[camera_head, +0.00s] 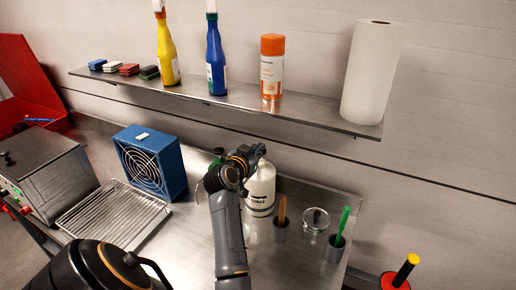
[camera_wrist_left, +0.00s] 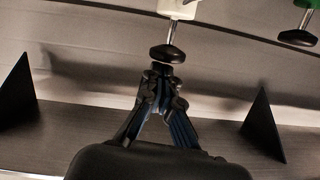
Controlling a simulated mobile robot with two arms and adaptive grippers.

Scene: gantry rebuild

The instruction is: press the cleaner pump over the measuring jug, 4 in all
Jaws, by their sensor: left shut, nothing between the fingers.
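The white cleaner bottle (camera_head: 260,192) with a dark-printed label stands upright on the steel counter, just right of my left arm. My left gripper (camera_head: 260,150) is shut and empty over the top of the bottle. In the left wrist view, its closed fingertips (camera_wrist_left: 162,70) are close to the black pump head (camera_wrist_left: 168,52), which sits on a metal stem from a white collar. I cannot tell whether they touch. A clear glass vessel (camera_head: 315,221) stands to the right; I cannot tell whether it is the measuring jug. My right gripper is not in view.
A second pump with a green collar (camera_wrist_left: 306,4) is nearby. Metal cups with an orange-brown (camera_head: 281,210) and a green handle (camera_head: 343,222) stand right. A blue fan box (camera_head: 174,163) and wire rack (camera_head: 112,213) are left. The shelf (camera_head: 222,98) with bottles hangs above.

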